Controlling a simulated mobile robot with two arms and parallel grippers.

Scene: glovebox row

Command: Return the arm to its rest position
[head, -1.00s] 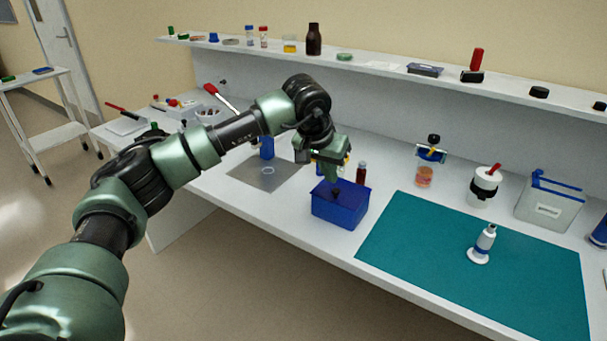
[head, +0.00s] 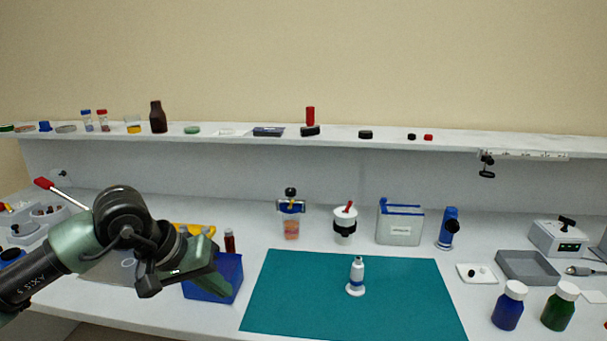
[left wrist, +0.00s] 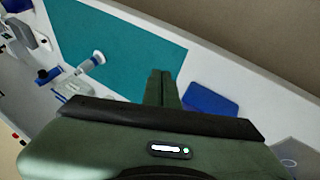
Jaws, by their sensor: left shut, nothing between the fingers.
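My left arm comes in from the left in the head view. Its green gripper (head: 222,284) is in front of the blue box (head: 228,273) and hides part of it. The left wrist view shows the gripper's fingers (left wrist: 161,88) closed together with nothing between them. The blue box also shows in the left wrist view (left wrist: 211,99), just right of the fingers and apart from them in the picture. My right gripper is in neither view.
A teal mat (head: 300,295) bears a white and blue upright device (head: 356,276). A blue bottle (head: 508,308) and a green bottle (head: 559,309) stand at right. A shelf (head: 230,136) runs behind.

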